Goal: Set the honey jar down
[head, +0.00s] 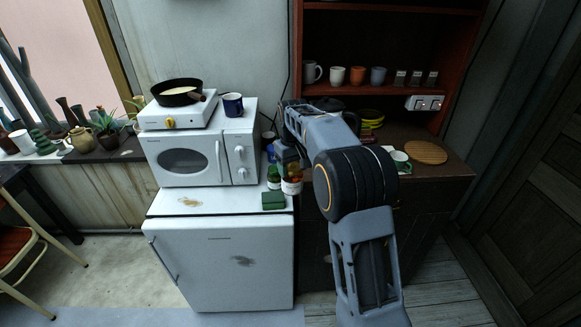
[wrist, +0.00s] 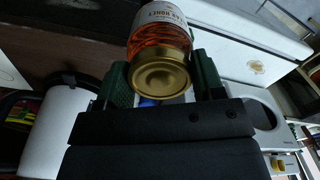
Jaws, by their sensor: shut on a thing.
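The honey jar (wrist: 165,35) has amber contents, a pale label and a gold lid. In the wrist view it sits between the two green fingers of my gripper (wrist: 165,82), which is shut on it, with the lid facing the camera. In the head view the jar (head: 292,185) shows below my gripper (head: 288,165), roughly upright at the right edge of the white fridge's top (head: 215,201). I cannot tell whether its base touches a surface. My arm hides the area just right of it.
A white microwave (head: 200,157) stands behind, bearing a hot plate with a pan (head: 178,92) and a blue mug (head: 233,104). The fridge top's front left is clear except for a stain.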

